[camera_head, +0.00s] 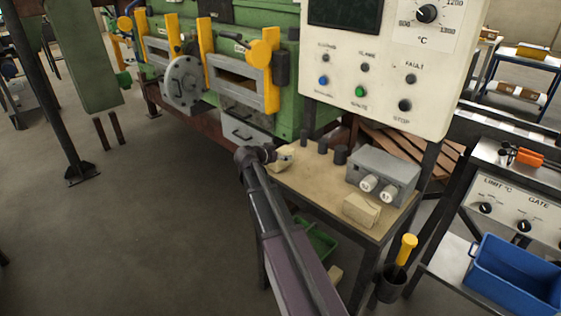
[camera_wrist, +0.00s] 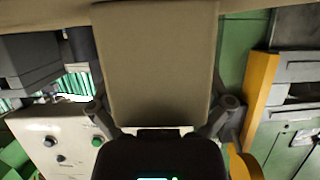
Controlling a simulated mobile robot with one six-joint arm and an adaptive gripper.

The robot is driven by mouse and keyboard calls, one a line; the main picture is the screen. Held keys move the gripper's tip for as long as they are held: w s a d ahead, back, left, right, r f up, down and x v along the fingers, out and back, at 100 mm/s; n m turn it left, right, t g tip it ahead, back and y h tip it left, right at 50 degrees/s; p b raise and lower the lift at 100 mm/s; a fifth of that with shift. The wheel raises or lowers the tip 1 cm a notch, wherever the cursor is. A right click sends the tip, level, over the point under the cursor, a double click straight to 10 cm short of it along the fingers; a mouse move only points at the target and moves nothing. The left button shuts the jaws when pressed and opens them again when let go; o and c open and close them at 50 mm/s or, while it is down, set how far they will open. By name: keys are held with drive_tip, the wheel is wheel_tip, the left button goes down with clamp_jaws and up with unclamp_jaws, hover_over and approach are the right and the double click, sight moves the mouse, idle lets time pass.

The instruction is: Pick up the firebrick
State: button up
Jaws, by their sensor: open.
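A pale beige firebrick (camera_head: 283,163) lies at the left end of the workbench (camera_head: 318,182), right at my gripper (camera_head: 277,155). In the wrist view the firebrick (camera_wrist: 157,65) fills the middle, with a finger of my gripper (camera_wrist: 165,104) on either side of it. The jaws are open around the brick. Whether either finger touches it cannot be told. A second, similar beige brick (camera_head: 361,210) lies at the front right of the bench, apart from my gripper.
A grey box with two round white fittings (camera_head: 383,177) and several dark cylinders (camera_head: 322,146) stand on the bench. A control panel (camera_head: 382,75) rises behind it. The green furnace (camera_head: 235,60) stands back left. A yellow-handled tool (camera_head: 406,249) and blue bin (camera_head: 514,273) are at right. Floor is free left.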

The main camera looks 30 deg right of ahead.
sight(281, 152)
idle(0.4)
drive_tip(key=shift+s+r, duration=0.1)
drive_tip(key=c, duration=1.3)
drive_tip(key=shift+o, duration=0.2)
drive_tip(key=shift+r, duration=0.15)
wheel_tip(281, 152, up, 3)
drive_tip(key=p, duration=0.3)
drive_tip(key=shift+s+a+r+p, duration=0.1)
drive_tip(key=shift+r+p, duration=0.2)
drive_tip(key=shift+p, duration=0.25)
drive_tip(key=s+a, duration=0.3)
drive_tip(key=s, duration=0.4)
drive_tip(key=s+a+r, duration=0.1)
drive_tip(key=s+a, duration=0.1)
drive_tip(key=s, duration=0.5)
drive_tip(key=shift+s+a+p, duration=0.25)
drive_tip(key=shift+a+p, duration=0.15)
drive_tip(key=shift+p, duration=0.05)
